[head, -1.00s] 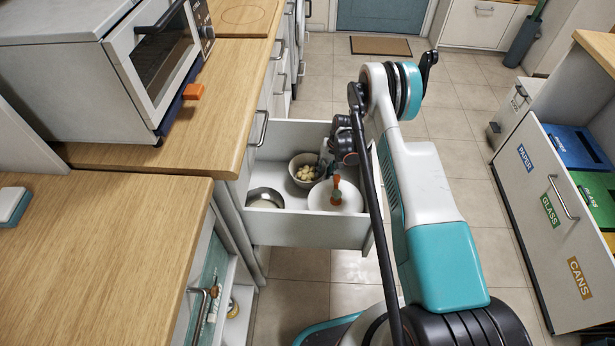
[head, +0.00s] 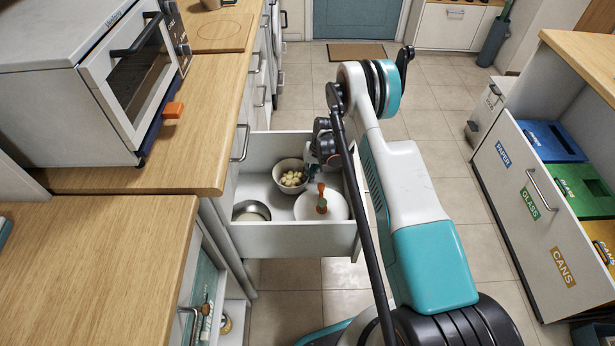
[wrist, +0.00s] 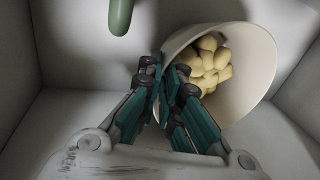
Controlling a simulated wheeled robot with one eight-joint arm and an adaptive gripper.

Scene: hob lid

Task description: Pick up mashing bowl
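The mashing bowl (head: 290,182), cream-coloured and holding several pale yellow potato-like pieces (head: 292,179), is inside the open drawer at its back. In the wrist view the bowl (wrist: 258,55) fills the upper right, and its mouth faces the camera at a slant. My gripper (head: 322,158) reaches into the drawer at the bowl's right side. In the wrist view my gripper's fingers (wrist: 162,85) are close together across the bowl's near rim, one outside and one inside, shut on it. Whether the bowl touches the drawer floor cannot be told.
The drawer (head: 290,240) also holds a metal bowl (head: 251,211) and a white round item (head: 335,207) with an orange-and-green tool (head: 321,198). A wooden counter (head: 95,250) with an oven (head: 95,85) is left. Open bin drawer (head: 520,200) is right.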

